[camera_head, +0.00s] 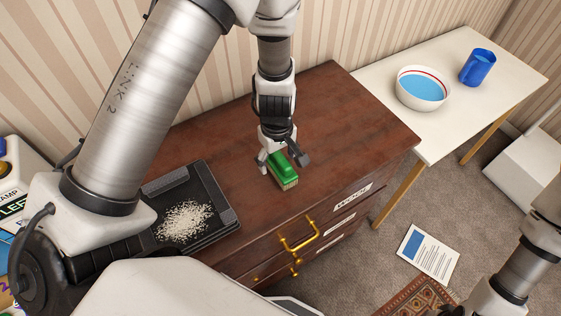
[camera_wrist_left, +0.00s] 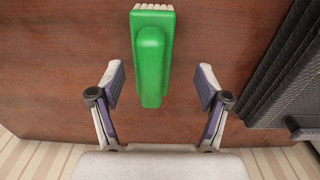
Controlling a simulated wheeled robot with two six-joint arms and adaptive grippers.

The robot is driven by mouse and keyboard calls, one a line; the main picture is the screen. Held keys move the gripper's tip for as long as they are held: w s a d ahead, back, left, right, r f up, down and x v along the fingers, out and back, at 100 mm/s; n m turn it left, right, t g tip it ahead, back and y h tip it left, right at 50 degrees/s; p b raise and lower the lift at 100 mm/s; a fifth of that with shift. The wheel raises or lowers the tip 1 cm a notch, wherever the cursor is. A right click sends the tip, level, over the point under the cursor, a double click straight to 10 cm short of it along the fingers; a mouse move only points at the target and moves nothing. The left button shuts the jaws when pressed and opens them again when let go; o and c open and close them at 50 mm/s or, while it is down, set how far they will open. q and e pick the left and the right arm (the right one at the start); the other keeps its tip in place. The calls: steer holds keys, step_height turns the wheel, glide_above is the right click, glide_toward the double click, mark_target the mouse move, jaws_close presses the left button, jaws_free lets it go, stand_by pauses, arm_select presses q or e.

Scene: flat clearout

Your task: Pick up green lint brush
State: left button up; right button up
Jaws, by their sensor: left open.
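The green lint brush (camera_head: 283,167) lies on the brown dresser top, with its pale bristles showing at the near end. In the left wrist view the brush (camera_wrist_left: 152,55) runs lengthwise, its narrower handle end reaching between the fingers. My left gripper (camera_head: 281,161) points down over the brush, with one finger on each side of it. In the left wrist view the left gripper (camera_wrist_left: 160,87) is open, with a gap between each finger pad and the brush. My right gripper does not show; only part of that arm is at the lower right.
A black tray (camera_head: 228,217) with a pile of white grains is left of the brush on the dresser (camera_head: 335,115). A white table (camera_head: 450,75) at the right holds a bowl (camera_head: 423,88) and a blue mug (camera_head: 478,67). A paper sheet (camera_head: 428,252) lies on the floor.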

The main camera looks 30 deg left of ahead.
arm_select(q)
steer(key=f, duration=0.3)
steer(key=shift+w+d+f+b, duration=0.15)
steer(key=shift+w+f+b, duration=0.1)
steer(key=shift+w+b, duration=0.15)
steer(key=shift+w+f, duration=0.2)
steer(key=shift+w, duration=0.15)
steer(key=shift+s+r, duration=0.1)
steer(key=shift+s, duration=0.05)
steer(key=shift+c, duration=0.4)
steer(key=shift+s+r, duration=0.1)
steer(key=shift+s, duration=0.1)
steer(key=c, duration=1.1)
steer(key=shift+c, duration=0.4)
steer(key=shift+r, duration=0.1)
